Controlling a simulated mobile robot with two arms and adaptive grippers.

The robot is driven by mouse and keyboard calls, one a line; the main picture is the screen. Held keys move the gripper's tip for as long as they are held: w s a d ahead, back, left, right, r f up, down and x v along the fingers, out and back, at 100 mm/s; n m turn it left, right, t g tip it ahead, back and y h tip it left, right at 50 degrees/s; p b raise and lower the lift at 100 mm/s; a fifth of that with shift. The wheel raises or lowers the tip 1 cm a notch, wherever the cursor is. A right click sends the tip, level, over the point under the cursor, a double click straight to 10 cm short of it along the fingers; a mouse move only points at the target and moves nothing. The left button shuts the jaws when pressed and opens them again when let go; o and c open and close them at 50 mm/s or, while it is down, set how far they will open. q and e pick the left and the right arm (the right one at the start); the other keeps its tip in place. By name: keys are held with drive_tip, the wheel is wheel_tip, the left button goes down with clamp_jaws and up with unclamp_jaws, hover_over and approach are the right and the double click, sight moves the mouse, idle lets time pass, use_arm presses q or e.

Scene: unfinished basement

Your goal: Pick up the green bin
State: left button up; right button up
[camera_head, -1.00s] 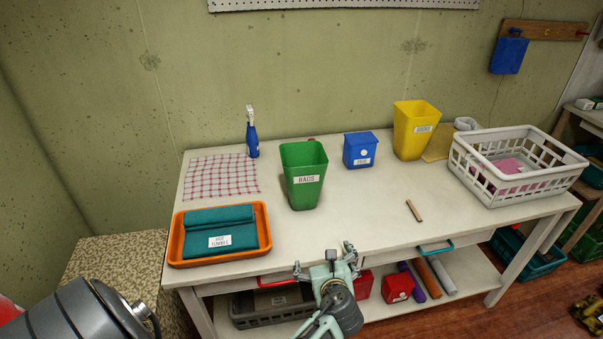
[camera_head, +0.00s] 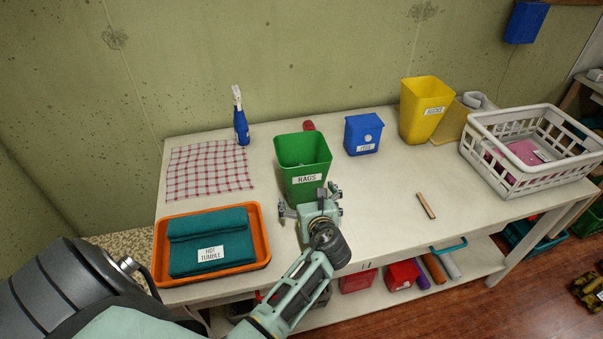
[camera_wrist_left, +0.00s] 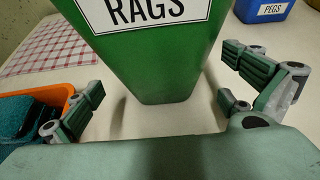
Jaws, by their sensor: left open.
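The green bin (camera_head: 303,160) stands upright on the white table, with a white "RAGS" label on its front. My left gripper (camera_head: 309,201) is just in front of the bin's lower part in the head view and hides some of its base. In the left wrist view the bin (camera_wrist_left: 160,62) is straight ahead, between the two spread fingers (camera_wrist_left: 165,90) in the picture. The gripper is open and empty, with gaps on both sides of the bin. My right gripper is not in view.
An orange tray (camera_head: 262,255) with teal cloths is left of the bin. A blue box (camera_head: 362,134), yellow bin (camera_head: 423,110) and white basket (camera_head: 490,165) are to the right. A small wooden piece (camera_head: 426,206) lies right.

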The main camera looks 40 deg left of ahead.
use_arm(q)
drive_tip(key=x, duration=0.4)
drive_tip(key=shift+w+a, duration=0.15)
drive_tip(key=shift+a, duration=0.1)
drive_tip(key=shift+w+a+f, duration=0.2)
drive_tip(key=shift+a, duration=0.05)
drive_tip(key=c, duration=1.1)
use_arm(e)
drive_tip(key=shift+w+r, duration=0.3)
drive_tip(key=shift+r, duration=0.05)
